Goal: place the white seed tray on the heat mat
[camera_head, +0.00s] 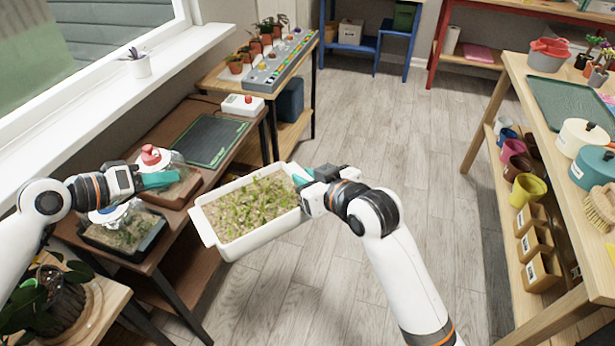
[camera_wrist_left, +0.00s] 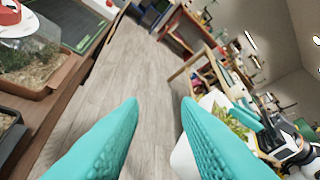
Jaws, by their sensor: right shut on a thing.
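The white seed tray (camera_head: 208,232) is full of soil and green seedlings. It hangs in the air over the floor, in front of the brown bench, slightly tilted. My right gripper (camera_head: 303,177) is shut on its right end. The tray also shows partly at the right of the left wrist view (camera_wrist_left: 183,160), behind a finger. My left gripper (camera_head: 160,180) is over the bench, left of the tray and apart from it. Its teal fingers are spread and empty in the left wrist view (camera_wrist_left: 160,104). The dark heat mat (camera_head: 212,139) with a green edge lies bare on the bench, beyond the tray.
A covered brown tray with a red knob (camera_head: 151,156) and a dark tray (camera_head: 125,236) sit on the bench near my left gripper. A white box with a red button (camera_head: 243,105) stands behind the mat. Open floor (camera_head: 430,200) lies to the right.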

